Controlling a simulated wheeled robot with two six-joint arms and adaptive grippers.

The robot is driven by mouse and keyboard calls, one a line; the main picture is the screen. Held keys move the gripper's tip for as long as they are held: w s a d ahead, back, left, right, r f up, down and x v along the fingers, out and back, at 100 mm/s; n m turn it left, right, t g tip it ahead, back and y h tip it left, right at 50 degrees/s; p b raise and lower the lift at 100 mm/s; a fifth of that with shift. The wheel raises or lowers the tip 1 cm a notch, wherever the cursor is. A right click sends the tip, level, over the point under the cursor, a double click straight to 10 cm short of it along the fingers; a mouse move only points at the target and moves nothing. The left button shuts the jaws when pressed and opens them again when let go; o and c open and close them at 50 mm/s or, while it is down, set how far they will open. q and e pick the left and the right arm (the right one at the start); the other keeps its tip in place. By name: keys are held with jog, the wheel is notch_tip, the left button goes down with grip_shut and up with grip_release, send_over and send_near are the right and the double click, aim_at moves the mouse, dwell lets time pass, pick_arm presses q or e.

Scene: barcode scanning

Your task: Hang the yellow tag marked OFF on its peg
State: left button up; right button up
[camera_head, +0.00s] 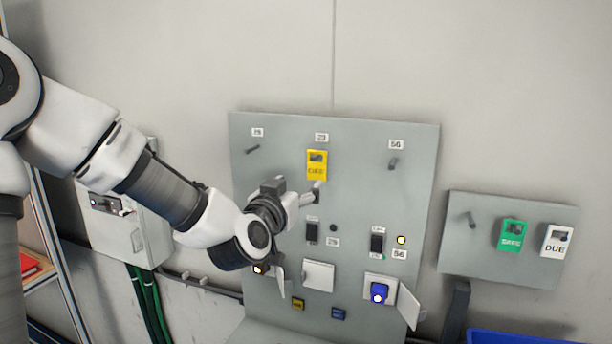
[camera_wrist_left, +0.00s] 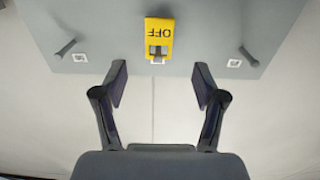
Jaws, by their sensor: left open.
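The yellow tag marked OFF (camera_head: 316,169) hangs upright on the upper middle of the grey panel, under a label that seems to read 23. In the left wrist view the tag (camera_wrist_left: 160,33) appears upside down, with what looks like its peg in the window at its lower end. My left gripper (camera_head: 316,191) is just below and in front of the tag. In the left wrist view its two fingers (camera_wrist_left: 160,82) are spread wide and empty, apart from the tag. My right gripper is not in view.
Bare pegs stick out at the panel's upper left (camera_head: 252,149) and upper right (camera_head: 393,163). Switches and a blue button (camera_head: 379,292) with an open cover sit lower down. A side board (camera_head: 485,262) holds a green tag (camera_head: 512,235) and a white tag (camera_head: 557,241).

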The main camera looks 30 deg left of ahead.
aim_at(316, 172)
pick_arm(q)
jog(key=x, duration=1)
jog(key=shift+d+f, duration=0.1)
jog(key=shift+f, duration=0.3)
jog(key=shift+w+f, duration=0.2)
jog(key=shift+w, duration=0.55)
jog(key=shift+s, duration=0.15)
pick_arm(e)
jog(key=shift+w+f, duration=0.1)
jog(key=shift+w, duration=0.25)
pick_arm(q)
jog(key=shift+s+r, duration=0.1)
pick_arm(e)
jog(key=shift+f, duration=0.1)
pick_arm(q)
jog(key=c, duration=1.2)
jog(key=shift+r, duration=0.2)
